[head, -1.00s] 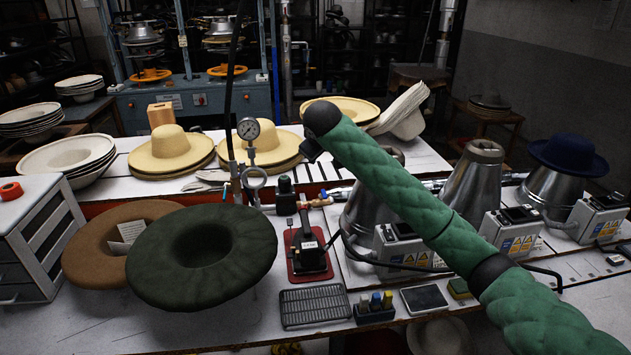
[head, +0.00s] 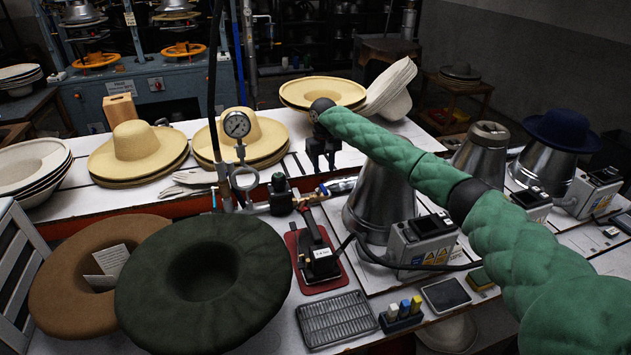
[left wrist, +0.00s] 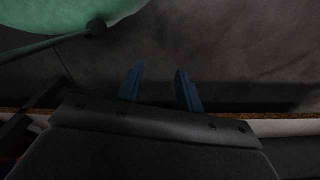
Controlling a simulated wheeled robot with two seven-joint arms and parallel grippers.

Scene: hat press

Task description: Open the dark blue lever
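A small dark blue lever-like part (head: 341,186) shows on the brass valve and pipe line behind the red-based black device, though it is too small to tell its exact position. My right gripper (head: 321,166) is black and points down above and slightly left of this part, apart from it in the picture. Its two fingers look spread with nothing between them. My left gripper is outside the head view. In the left wrist view its two blue fingers (left wrist: 160,88) are apart and empty.
A pressure gauge (head: 237,124) on a thin upright pipe stands left of the valve. Metal cones (head: 380,200) and control boxes (head: 421,240) stand to the right. A dark green hat (head: 205,280) and straw hats (head: 137,150) fill the left side.

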